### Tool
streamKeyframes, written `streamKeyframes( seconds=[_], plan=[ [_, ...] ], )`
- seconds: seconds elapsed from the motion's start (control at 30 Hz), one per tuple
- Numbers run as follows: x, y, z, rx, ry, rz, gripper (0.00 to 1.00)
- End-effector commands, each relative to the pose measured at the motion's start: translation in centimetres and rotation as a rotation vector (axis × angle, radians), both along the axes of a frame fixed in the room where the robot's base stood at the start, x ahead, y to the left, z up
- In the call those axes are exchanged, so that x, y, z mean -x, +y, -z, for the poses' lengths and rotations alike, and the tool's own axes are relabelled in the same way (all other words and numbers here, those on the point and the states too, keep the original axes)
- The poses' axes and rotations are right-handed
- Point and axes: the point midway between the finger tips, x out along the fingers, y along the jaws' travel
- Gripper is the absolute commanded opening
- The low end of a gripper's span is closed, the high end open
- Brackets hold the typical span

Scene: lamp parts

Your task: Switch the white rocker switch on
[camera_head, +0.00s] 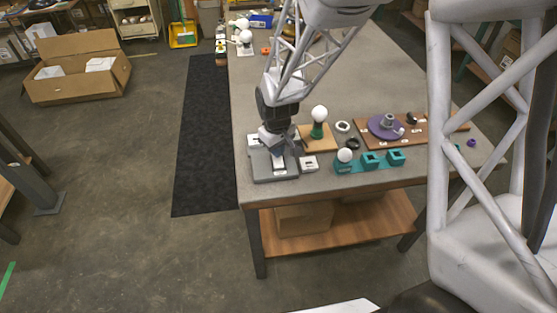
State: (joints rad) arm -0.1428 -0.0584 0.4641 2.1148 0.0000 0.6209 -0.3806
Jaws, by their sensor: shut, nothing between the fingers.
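My gripper (281,158) is shut and empty. It points down over a grey block-like fixture (262,174) at the front left of the table. A small white square piece (309,163) lies just right of this fixture and looks like a switch plate. Another pale piece (253,140) shows behind the fixture, to the left of my gripper. I cannot tell for certain which of these is the white rocker switch, nor its rocker position. My gripper hides part of the fixture, and I cannot tell whether the fingertips touch it.
To the right are a wooden board (318,143) with a white bulb (320,113) in a green holder, dark and white rings, teal sockets (370,160) with another bulb (345,155), and a purple disc (384,127) on a brown board. The table's (250,90) middle is clear.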

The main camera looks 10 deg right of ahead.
Motion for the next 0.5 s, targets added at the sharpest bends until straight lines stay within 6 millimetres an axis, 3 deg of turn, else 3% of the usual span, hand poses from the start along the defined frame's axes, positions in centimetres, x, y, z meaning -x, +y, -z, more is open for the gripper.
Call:
streamKeyframes(
  seconds=[0.5],
  plan=[
    [0.01,-0.01,0.55,0.0,0.001,0.0,0.0]
  ],
)
